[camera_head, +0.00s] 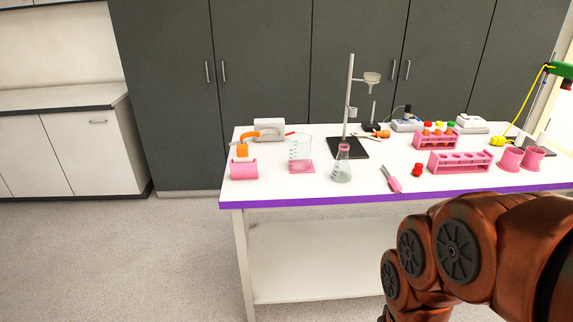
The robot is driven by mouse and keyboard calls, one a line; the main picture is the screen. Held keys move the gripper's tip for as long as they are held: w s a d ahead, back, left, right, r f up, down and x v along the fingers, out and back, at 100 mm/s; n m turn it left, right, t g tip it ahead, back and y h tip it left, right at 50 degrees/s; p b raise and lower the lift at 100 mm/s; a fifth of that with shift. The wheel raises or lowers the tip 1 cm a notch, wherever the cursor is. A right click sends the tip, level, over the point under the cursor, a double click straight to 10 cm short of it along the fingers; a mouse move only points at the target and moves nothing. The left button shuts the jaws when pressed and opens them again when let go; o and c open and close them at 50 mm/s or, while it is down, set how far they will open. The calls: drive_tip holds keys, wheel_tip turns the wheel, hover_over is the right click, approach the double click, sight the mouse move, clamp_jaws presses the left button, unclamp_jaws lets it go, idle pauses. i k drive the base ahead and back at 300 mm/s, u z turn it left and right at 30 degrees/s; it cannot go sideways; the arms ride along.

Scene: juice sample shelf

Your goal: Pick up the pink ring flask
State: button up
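The flask with the pink ring (342,171) is a clear conical flask standing upright near the front edge of the white table. Its pink ring (343,147) sits around the neck near the top. It stands in front of the dark base of a metal stand, with a clear beaker (300,148) on a pink mat to its left. My copper-brown arm fills the lower right of the view, in front of the table. My gripper is not in view.
The white table (290,186) has a purple front edge. A tall metal stand (349,100) rises behind the flask. A pink-handled tool (394,184), red cap (417,170), pink rack (461,168) and pink cups (510,158) lie right. An orange-topped pink holder (243,170) stands left. Floor is clear at left.

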sight(341, 171)
drive_tip(key=u, duration=0.25)
drive_tip(key=i, duration=1.25)
drive_tip(key=z, duration=0.3)
